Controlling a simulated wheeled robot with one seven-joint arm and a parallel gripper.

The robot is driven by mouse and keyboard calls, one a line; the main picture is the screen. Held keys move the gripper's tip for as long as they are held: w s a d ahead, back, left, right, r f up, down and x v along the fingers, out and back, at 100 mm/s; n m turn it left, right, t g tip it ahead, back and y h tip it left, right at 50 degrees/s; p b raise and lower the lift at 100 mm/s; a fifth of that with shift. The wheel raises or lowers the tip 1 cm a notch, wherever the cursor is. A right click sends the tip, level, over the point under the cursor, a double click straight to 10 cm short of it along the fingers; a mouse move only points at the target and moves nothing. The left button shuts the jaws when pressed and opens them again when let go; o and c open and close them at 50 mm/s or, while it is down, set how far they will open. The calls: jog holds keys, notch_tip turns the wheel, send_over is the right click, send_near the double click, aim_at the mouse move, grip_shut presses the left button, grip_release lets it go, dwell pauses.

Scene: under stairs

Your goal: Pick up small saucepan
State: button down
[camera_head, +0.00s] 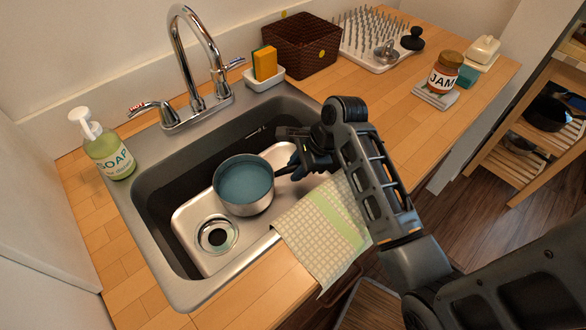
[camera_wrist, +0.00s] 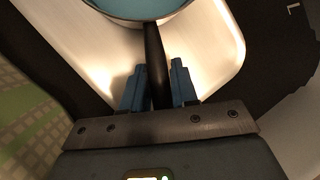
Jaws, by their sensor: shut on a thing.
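The small saucepan (camera_head: 244,183) has a steel outside, a blue-green inside and a dark handle. It is in the sink (camera_head: 151,200), beside the drain, and looks upright. Whether it touches the sink floor I cannot tell. My gripper (camera_head: 290,169) is over the sink at the right of the pan, at its handle. In the wrist view the handle (camera_wrist: 153,55) runs between the two blue fingers of my gripper (camera_wrist: 158,85), which are shut on it. Only the pan's near rim (camera_wrist: 140,20) shows at the top there.
The tall faucet (camera_head: 188,60) stands behind the sink. A soap bottle (camera_head: 102,145) is at the left. A checked towel (camera_head: 322,232) hangs over the front edge. A sponge holder (camera_head: 264,78), a woven basket (camera_head: 300,45), a drying rack (camera_head: 362,42) and a jam jar (camera_head: 445,72) stand on the counter.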

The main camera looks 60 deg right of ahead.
jog(key=shift+r, duration=4.8)
jog(key=c, duration=1.5)
grip_release()
grip_shut()
jog(key=shift+d, duration=0.1)
